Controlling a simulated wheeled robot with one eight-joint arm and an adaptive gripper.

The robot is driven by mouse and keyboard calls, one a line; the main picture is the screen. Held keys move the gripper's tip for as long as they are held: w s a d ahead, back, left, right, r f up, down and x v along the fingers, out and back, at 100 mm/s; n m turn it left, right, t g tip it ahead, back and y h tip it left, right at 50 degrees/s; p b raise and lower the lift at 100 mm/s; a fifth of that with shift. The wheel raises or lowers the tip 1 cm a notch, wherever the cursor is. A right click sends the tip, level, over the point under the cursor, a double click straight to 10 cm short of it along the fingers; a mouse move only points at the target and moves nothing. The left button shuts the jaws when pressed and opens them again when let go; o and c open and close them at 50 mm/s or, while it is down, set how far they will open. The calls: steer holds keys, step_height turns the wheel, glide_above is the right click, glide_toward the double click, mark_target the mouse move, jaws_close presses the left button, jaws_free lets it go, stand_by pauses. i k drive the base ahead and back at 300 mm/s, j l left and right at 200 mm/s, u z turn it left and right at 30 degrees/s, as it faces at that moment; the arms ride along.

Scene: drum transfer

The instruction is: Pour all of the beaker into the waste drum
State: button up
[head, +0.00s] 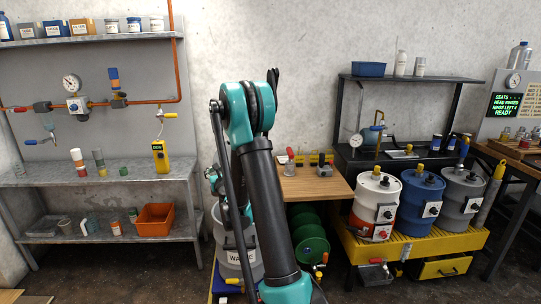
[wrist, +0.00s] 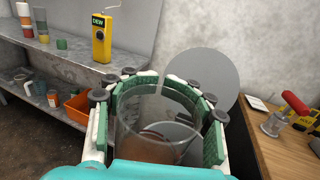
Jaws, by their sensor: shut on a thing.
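My gripper (wrist: 158,88) is shut on a clear glass beaker (wrist: 155,132), its green-padded fingers wrapped around the beaker's sides in the wrist view. A brownish tone shows through the glass, but I cannot tell whether it is liquid or the floor behind. The grey waste drum (head: 238,262), with a partly covered "WA…" label, stands behind my arm in the head view. My arm hides much of the drum and nearly all of the gripper there. A grey round disc (wrist: 208,68) stands behind the beaker in the wrist view; it may be the drum's lid.
White, blue and grey drums (head: 375,205) stand on a yellow pallet (head: 410,245). A metal shelf (head: 100,178) with a yellow meter (head: 160,156) is at left.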

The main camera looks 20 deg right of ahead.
mark_target(228, 265)
steer(key=i+z, duration=0.1)
steer(key=z, duration=0.9)
steer(key=i+j, duration=0.15)
steer(key=j, duration=0.2)
steer(key=i+j+z, duration=0.1)
steer(key=j, duration=0.2)
steer(key=i+j, duration=0.15)
steer(key=j, duration=0.2)
